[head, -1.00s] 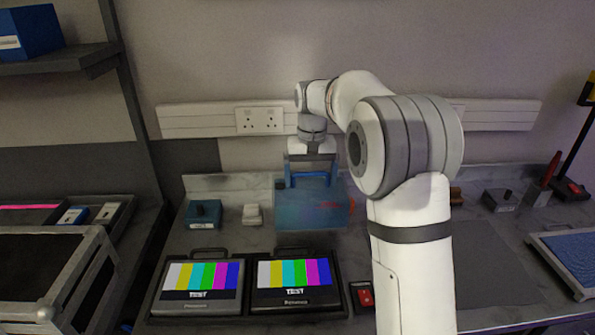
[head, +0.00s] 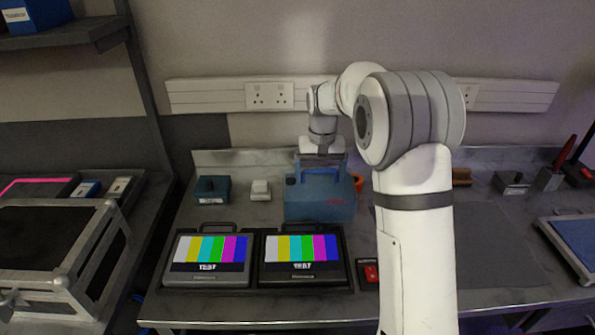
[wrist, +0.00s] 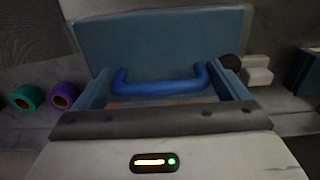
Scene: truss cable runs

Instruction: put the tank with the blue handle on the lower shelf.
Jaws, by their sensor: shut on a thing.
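The tank (head: 320,204) is a blue-teal box behind the two test monitors on the bench. Its blue handle (wrist: 165,86) spans between the two fingers of my gripper (wrist: 166,92) in the wrist view. My gripper (head: 320,170) is over the tank's top in the head view, shut on the handle. The fingers partly hide the handle there. I cannot tell whether the tank's base touches the bench. The tank's body also shows in the wrist view (wrist: 160,42). I cannot tell which surface is the lower shelf.
Two monitors (head: 206,258) with colour bars stand in front of the tank. A small teal box (head: 212,188) and a white block (head: 260,190) are to its left. A shelf (head: 60,38) with a blue box is at upper left. Green (wrist: 26,97) and purple rolls are nearby.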

